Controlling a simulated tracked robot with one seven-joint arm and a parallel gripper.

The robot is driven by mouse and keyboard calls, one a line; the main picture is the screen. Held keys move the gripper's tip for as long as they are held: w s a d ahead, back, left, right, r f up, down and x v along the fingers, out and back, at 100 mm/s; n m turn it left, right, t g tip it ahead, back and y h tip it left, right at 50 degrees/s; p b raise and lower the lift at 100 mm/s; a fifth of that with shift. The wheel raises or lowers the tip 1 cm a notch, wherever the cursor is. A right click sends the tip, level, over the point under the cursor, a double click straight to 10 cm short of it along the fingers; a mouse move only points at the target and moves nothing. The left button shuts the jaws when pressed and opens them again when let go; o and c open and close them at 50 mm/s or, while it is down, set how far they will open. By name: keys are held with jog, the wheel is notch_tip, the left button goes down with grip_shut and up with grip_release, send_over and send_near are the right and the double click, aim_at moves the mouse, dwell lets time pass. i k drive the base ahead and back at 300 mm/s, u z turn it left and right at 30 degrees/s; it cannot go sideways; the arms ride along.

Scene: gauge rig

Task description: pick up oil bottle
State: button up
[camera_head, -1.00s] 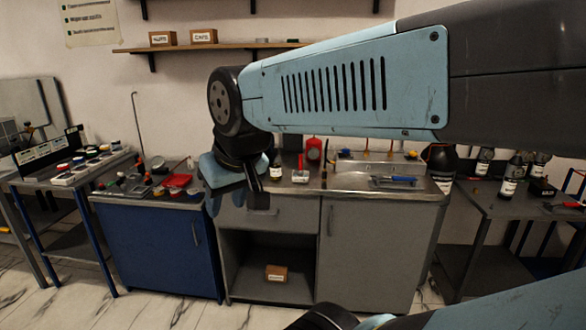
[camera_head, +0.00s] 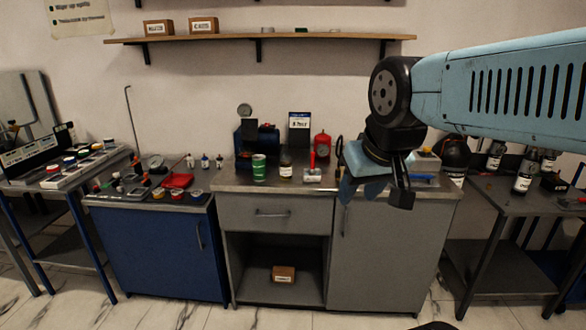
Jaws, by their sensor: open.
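A small dark bottle with a pale label (camera_head: 286,166) stands upright on the grey counter, right of a green can (camera_head: 259,168). A red bottle-shaped container (camera_head: 321,147) stands behind and to its right. Dark bottles with white labels (camera_head: 524,178) stand on the right table. The labels are too small to read, so I cannot tell which is the oil bottle. My gripper (camera_head: 376,192) is open and empty, pointing down in front of the counter's right part. It is apart from all the bottles and hides part of the counter.
The grey counter (camera_head: 230,181) also holds a gauge rig (camera_head: 256,139), a blue-topped sign and a red-handled tool. A blue cabinet (camera_head: 157,250) with a red tray (camera_head: 177,180) and small bottles stands left. A wall shelf (camera_head: 300,39) is above.

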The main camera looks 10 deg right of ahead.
aim_at(286, 161)
jog(key=z, duration=0.1)
jog(key=i, duration=1)
jog(key=u, duration=0.1)
